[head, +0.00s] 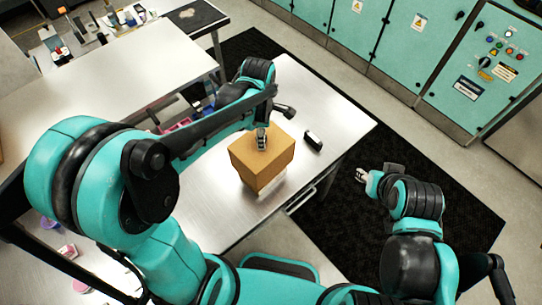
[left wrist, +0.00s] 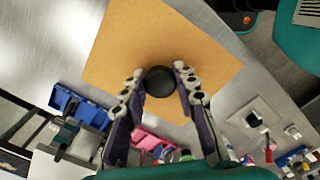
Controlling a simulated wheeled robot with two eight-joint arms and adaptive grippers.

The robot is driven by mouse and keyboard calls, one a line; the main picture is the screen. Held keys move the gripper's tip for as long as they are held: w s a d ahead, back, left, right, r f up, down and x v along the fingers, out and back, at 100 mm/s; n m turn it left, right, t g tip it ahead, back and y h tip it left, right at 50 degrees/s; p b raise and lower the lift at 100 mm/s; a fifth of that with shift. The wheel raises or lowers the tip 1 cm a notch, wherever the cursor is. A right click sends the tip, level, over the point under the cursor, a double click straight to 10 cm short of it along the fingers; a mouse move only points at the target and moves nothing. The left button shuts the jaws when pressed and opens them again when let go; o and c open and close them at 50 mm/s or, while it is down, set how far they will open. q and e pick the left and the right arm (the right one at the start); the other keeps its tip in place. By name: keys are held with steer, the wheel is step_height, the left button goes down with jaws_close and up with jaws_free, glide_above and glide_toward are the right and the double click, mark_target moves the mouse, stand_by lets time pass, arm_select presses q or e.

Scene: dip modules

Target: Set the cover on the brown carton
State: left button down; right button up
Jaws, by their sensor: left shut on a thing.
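The brown carton (head: 266,178) stands on the metal table, right of the middle. Its top is a flat brown cover (head: 246,152), which fills the middle of the left wrist view (left wrist: 150,40) and has a round black knob (left wrist: 159,81). My left gripper (head: 262,140) points down over the cover and is shut on the knob, one finger on each side. In the head view the cover looks in line with the carton; I cannot tell whether a small gap is left. My right gripper (head: 361,175) is away to the right, over the dark mat, too small to read.
A small black object (head: 313,139) lies on the metal table (head: 335,112) just right of the carton. Blue bins (left wrist: 66,101) and pink items lie behind the carton. Teal cabinets (head: 385,40) line the back, beyond a black floor mat (head: 440,180).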

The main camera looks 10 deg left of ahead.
arm_select(q)
step_height(320, 180, down, 9)
steer(key=shift+r+b, duration=0.2)
steer(key=shift+b, duration=0.35)
steer(key=shift+s, duration=0.1)
steer(key=shift+f+b, duration=0.3)
steer(key=shift+b, duration=0.1)
steer(key=c, duration=1.2)
jaws_free()
steer(key=shift+r, duration=0.1)
steer(key=shift+r, duration=0.1)
